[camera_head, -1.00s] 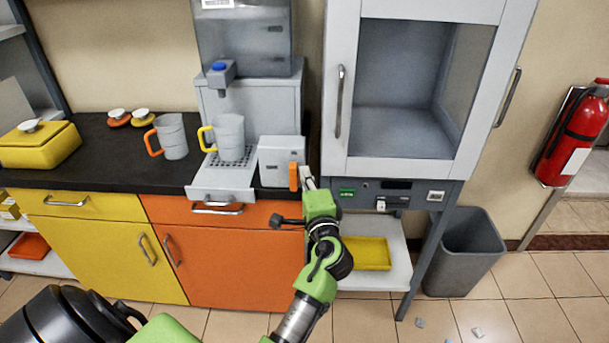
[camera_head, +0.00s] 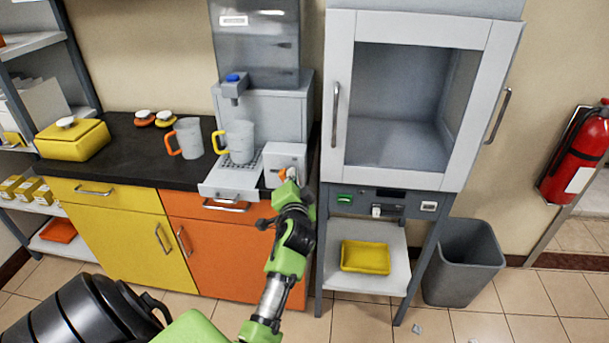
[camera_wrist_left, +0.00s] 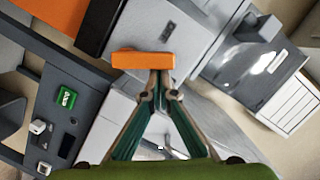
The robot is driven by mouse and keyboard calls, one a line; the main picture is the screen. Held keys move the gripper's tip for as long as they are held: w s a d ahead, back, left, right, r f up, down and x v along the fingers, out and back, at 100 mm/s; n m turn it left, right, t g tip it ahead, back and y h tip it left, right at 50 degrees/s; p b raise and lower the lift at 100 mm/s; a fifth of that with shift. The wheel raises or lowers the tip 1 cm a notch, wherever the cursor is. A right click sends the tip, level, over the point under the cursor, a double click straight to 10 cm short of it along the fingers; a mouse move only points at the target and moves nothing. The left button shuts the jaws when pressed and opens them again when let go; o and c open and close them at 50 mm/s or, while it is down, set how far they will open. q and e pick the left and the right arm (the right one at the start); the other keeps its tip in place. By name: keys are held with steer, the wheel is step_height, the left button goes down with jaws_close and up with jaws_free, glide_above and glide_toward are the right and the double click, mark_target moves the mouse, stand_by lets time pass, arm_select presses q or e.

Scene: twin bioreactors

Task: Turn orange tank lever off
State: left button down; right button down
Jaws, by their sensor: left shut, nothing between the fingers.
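The orange lever (camera_head: 282,174) is on the front of a small pale box (camera_head: 285,158) at the right end of the counter. My left gripper (camera_head: 291,174) is at the lever's right side, partly covering it in the head view. In the left wrist view the lever (camera_wrist_left: 143,60) lies as an orange bar across the picture, right at the shut fingertips (camera_wrist_left: 160,74). The fingers hold nothing. They look very close to the lever or touching it; I cannot tell which. My right gripper is not in view.
Left of the box stands a dispenser (camera_head: 265,115) with a yellow-handled mug (camera_head: 240,143) on its drip tray. An orange-handled mug (camera_head: 189,139) is beside it. A glass-fronted cabinet (camera_head: 340,110) stands close on the right, with a yellow tray (camera_head: 366,257) below.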

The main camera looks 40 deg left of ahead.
mark_target(281, 177)
arm_select(q)
steer(key=shift+s+a+r+n+p, duration=0.15)
steer(key=shift+a+n+p, duration=0.15)
steer(key=shift+n, duration=0.2)
steer(key=shift+s+a+n+p, duration=0.15)
steer(key=shift+a+n+p, duration=0.05)
steer(key=shift+n+p, duration=0.2)
steer(key=shift+s+a+f+n+h+p, duration=0.15)
steer(key=shift+a+n+h+p, duration=0.2)
steer(key=shift+n+p, duration=0.2)
steer(key=shift+s+a+f+n+h+p, duration=0.2)
steer(key=shift+n+h+p, duration=0.2)
steer(key=shift+n, duration=0.15)
steer(key=shift+s+a+f+n+h+p, duration=0.15)
steer(key=shift+a+f+n+h+p, duration=0.15)
steer(key=shift+n+p, duration=0.35)
steer(key=n, duration=0.1)
steer(key=a+f+n+h+p, duration=0.1)
steer(key=shift+s+a+f+n+t+p, duration=0.1)
steer(key=shift+s+f+n+t+p, duration=0.2)
steer(key=shift+s+n+t, duration=0.1)
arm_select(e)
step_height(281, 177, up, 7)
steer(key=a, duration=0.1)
arm_select(q)
steer(key=shift+f, duration=0.1)
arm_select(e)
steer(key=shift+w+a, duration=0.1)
